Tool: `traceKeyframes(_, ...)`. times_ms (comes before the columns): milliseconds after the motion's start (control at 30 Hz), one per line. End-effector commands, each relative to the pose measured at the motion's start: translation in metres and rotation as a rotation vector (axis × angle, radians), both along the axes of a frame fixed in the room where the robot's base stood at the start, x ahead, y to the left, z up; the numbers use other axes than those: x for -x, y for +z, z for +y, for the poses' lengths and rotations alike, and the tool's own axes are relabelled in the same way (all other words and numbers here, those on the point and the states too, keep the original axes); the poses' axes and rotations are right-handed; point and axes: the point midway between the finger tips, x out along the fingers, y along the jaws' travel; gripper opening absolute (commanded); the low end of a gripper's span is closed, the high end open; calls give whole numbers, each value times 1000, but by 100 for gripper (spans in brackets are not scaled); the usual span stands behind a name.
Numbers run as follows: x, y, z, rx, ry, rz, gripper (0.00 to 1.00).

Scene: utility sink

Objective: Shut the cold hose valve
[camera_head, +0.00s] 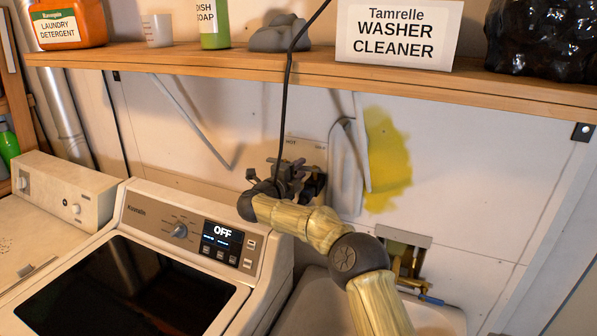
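My gripper (292,178) is dark and sits at the wall behind the washer, in front of a wall plate (314,146) marked HOT. The gripper and wrist cover most of what is on this plate, so I cannot make out a cold valve there or whether the gripper touches one. The fingers are small and dark against dark parts, and their opening is unclear. Lower right, past my forearm, brass fittings (408,268) with a blue part (431,300) show at a greenish-grey plate (403,240). I cannot tell whether the blue part is a valve handle.
The washer (180,262), its display reading OFF (223,235), stands left of my arm. A wooden shelf (300,68) with a washer cleaner box (397,33) runs above. A black cord (289,100) hangs down to my gripper. A grey hose (345,165) hangs right of it.

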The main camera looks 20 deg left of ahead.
Motion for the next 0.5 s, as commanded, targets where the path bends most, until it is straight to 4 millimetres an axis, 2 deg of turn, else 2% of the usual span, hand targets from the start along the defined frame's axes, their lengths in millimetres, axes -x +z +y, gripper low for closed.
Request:
traceKeyframes(267,7,-2,3,1,2,1,31)
traceKeyframes(500,40,-3,13,0,5,-1,31)
